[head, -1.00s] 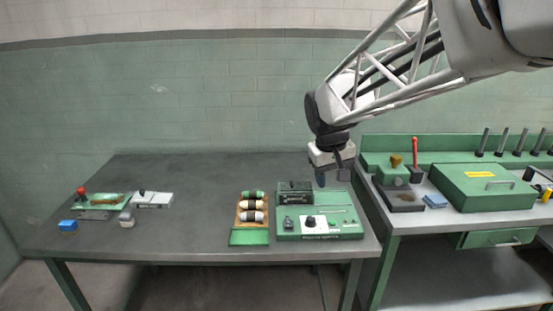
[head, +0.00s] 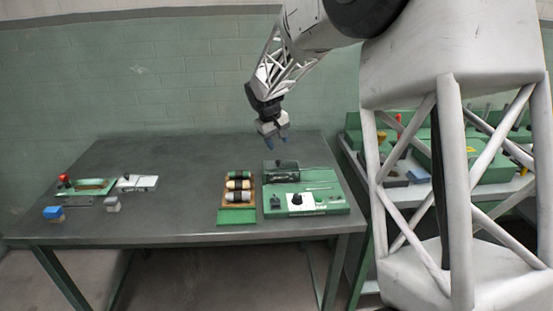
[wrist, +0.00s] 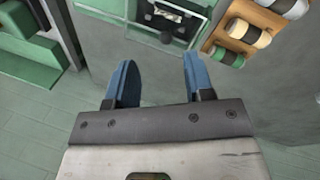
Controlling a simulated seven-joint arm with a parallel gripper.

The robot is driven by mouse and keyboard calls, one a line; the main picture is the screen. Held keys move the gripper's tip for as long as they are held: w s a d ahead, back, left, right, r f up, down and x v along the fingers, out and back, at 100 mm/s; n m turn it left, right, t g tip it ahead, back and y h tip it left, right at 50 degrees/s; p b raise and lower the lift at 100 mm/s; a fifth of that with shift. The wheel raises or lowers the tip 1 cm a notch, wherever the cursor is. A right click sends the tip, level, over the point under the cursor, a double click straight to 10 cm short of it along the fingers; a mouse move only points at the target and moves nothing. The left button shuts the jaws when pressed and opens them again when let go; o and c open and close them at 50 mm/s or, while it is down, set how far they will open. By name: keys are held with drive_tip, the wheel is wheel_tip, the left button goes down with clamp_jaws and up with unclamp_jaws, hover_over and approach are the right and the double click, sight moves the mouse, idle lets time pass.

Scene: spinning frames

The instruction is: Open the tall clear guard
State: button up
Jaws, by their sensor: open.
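The green machine (head: 322,204) stands on the right part of the dark table, with a black knob on a white plate. A clear, dark-looking guard (head: 283,173) sits along its back left; it appears closed, though small and hard to read. In the wrist view the clear guard (wrist: 170,18) is at the top, partly cut off by the frame edge. My gripper (head: 277,142) hangs in the air above and behind the guard, touching nothing. In the wrist view its two blue fingers (wrist: 158,82) are apart with nothing between them.
A wooden rack of bobbins (head: 238,188) stands just left of the machine. A small green device with a red knob (head: 85,187), a white box (head: 137,183) and a blue block (head: 53,213) lie far left. The table's middle is clear. My arm hides much of the right bench.

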sight(282, 168)
drive_tip(key=shift+w+a+f, duration=0.35)
drive_tip(key=shift+w+f, duration=0.15)
drive_tip(key=shift+w, duration=0.25)
drive_tip(key=shift+w+a+f, duration=0.35)
drive_tip(key=shift+w+f, duration=0.15)
drive_tip(key=shift+w, duration=0.25)
drive_tip(key=shift+f, duration=0.1)
drive_tip(key=shift+x, duration=3.85)
drive_tip(key=shift+d, duration=0.15)
clamp_jaws()
